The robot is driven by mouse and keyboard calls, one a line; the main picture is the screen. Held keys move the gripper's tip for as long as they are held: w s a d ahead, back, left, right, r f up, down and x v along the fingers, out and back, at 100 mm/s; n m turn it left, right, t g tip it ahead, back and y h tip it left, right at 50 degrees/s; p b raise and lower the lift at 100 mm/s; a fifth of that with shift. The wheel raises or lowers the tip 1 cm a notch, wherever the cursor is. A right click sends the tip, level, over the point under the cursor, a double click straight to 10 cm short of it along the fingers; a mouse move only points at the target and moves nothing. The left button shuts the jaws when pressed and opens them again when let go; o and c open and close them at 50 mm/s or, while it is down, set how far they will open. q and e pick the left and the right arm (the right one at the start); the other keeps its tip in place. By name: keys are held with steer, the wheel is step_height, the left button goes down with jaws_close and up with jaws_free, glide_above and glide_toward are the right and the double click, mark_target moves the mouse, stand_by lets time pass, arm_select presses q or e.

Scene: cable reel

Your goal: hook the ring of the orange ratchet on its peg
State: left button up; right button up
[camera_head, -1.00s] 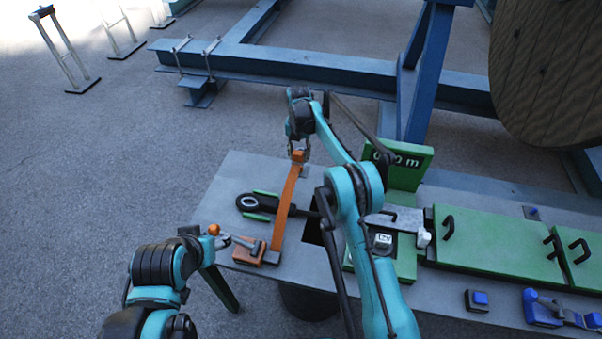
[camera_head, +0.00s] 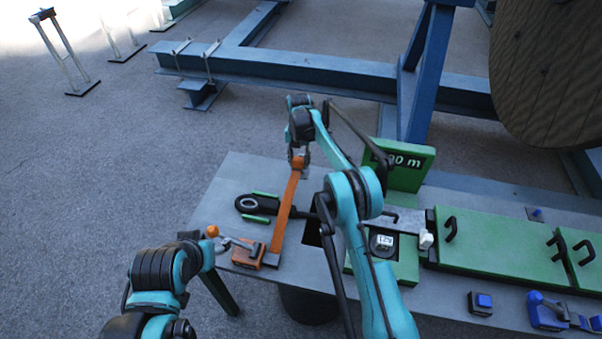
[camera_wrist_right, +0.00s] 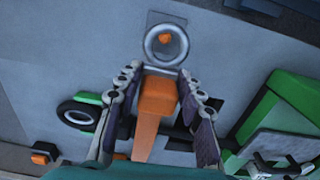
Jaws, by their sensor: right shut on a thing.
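The orange ratchet (camera_head: 248,254) sits at the table's near left, with a grey lever beside it. Its orange strap (camera_head: 285,215) runs away from me to my right gripper (camera_head: 299,168). In the right wrist view, my right gripper (camera_wrist_right: 158,88) is shut on the strap's orange end piece (camera_wrist_right: 158,97). A grey metal ring (camera_wrist_right: 149,46) extends beyond the fingertips. The orange peg tip (camera_wrist_right: 166,38) shows inside the ring's opening; I cannot tell the ring's height on or above it.
A black strap with an oval eye (camera_head: 250,203) lies between green guides left of the orange strap. A green stand with a number sign (camera_head: 408,178) and green covers (camera_head: 495,244) are to the right. The far left table corner is clear.

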steer(key=shift+f+b, duration=2)
steer(key=shift+f, duration=1.2)
stand_by(2.5)
steer(key=o, duration=1.4)
step_height(320, 180, up, 12)
